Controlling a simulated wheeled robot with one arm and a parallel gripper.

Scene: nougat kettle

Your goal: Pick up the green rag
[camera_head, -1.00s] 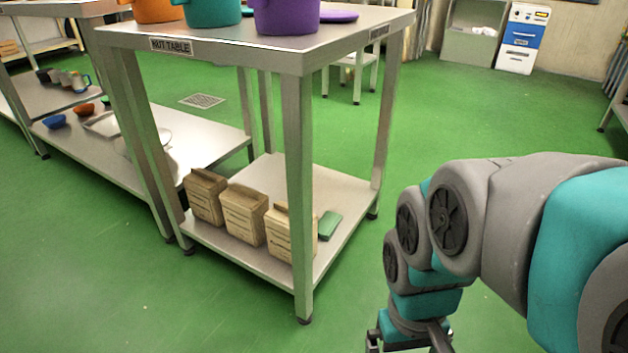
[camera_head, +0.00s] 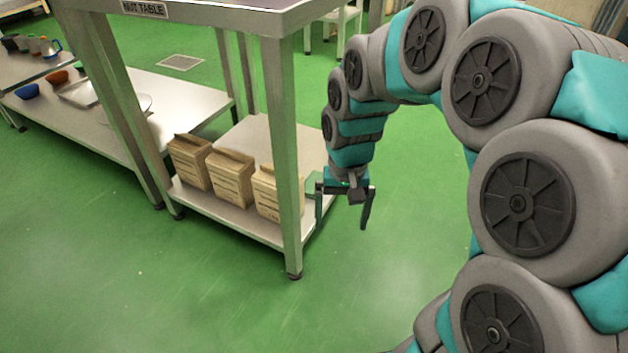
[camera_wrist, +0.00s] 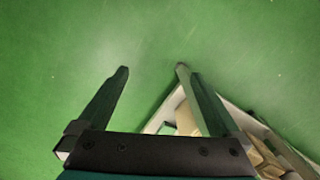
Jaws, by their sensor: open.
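The green rag (camera_head: 312,184) lies on the lower shelf of the nut table, right of the paper bags. In the head view it is partly hidden by my gripper and looks like a small dark green patch. My gripper (camera_head: 342,222) is open and empty, pointing down at the right edge of that shelf. In the wrist view my open gripper (camera_wrist: 152,70) has bare green floor between its fingertips. The shelf corner shows there behind the right finger.
The nut table's legs (camera_head: 285,150) and top (camera_head: 215,18) stand close left of my arm. Several brown paper bags (camera_head: 231,180) fill the front of the lower shelf (camera_head: 225,212). A low shelf with bowls (camera_head: 27,91) is at the left. The floor in front is clear.

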